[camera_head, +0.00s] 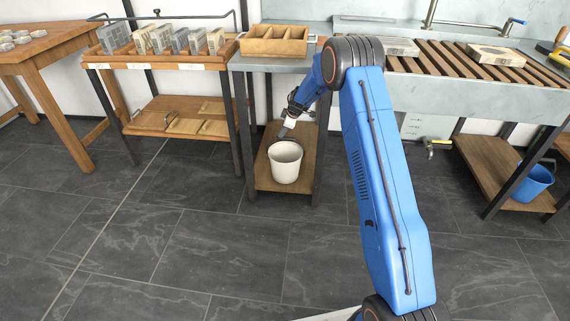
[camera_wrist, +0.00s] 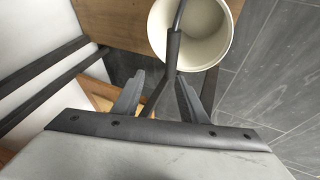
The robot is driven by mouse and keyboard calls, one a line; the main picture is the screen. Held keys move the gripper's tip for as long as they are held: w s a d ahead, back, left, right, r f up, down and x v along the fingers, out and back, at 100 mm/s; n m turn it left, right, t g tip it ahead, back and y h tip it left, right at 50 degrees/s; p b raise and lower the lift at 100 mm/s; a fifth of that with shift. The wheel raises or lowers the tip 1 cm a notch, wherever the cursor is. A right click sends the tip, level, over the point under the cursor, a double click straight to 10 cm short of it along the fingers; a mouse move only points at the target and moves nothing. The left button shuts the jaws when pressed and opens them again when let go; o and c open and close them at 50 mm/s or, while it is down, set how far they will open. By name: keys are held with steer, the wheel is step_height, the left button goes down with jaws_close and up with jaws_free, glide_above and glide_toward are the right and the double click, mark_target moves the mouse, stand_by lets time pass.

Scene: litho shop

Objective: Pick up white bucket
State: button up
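The white bucket (camera_head: 285,165) stands upright on the low wooden shelf (camera_head: 262,172) under the small grey table. My gripper (camera_head: 283,132) is just above the bucket's far rim. In the wrist view, the bucket (camera_wrist: 231,38) is at upper centre, empty inside, with a dark handle and thick grip (camera_wrist: 174,45) crossing it. My gripper's fingers (camera_wrist: 175,74) are apart, one on each side of the line of the handle. Dark forked bars lie between the fingers; I cannot tell whether these belong to the handle. No firm hold on the bucket shows.
Metal table legs (camera_head: 320,150) flank the shelf. A wooden box (camera_head: 273,47) sits on the table above. A blue bucket (camera_head: 534,183) stands on another low shelf at right. The dark tiled floor (camera_head: 200,240) in front is clear.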

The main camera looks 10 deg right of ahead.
mark_target(287, 139)
steer(key=f, duration=0.1)
steer(key=d+f, duration=0.1)
steer(key=s+f+g, duration=0.1)
steer(key=shift+d+f+n, duration=0.15)
steer(key=shift+d+n, duration=0.05)
steer(key=shift+n, duration=0.2)
steer(key=shift+w+f, duration=0.1)
steer(key=shift+f, duration=0.2)
steer(key=x, duration=0.7)
steer(key=shift+d, duration=0.25)
jaws_close()
